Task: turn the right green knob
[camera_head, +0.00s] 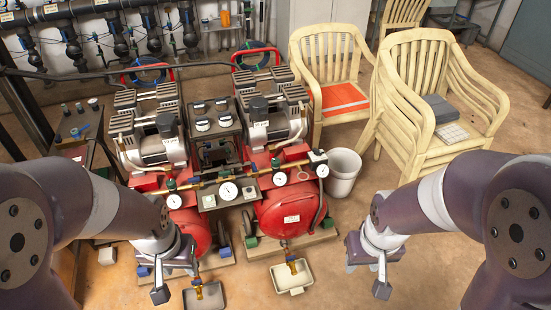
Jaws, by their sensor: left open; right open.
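The right green knob (276,163) sits on the brass pipe that runs across the front of the red compressors, above a gauge. A left green knob (171,185) sits further left on the same pipe. My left gripper (177,281) is open and empty, low in front of the left red tank, below the left knob. My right gripper (368,277) is open and empty, to the right of and below the right green knob. Both grippers are clear of the knobs.
Red compressor tanks (287,208) stand mid-floor with several gauges (228,191). A white bucket (343,172) stands right of them. Stacked cream chairs (420,110) are further right. A small tray (291,277) lies in front. A dark cart (82,135) stands left.

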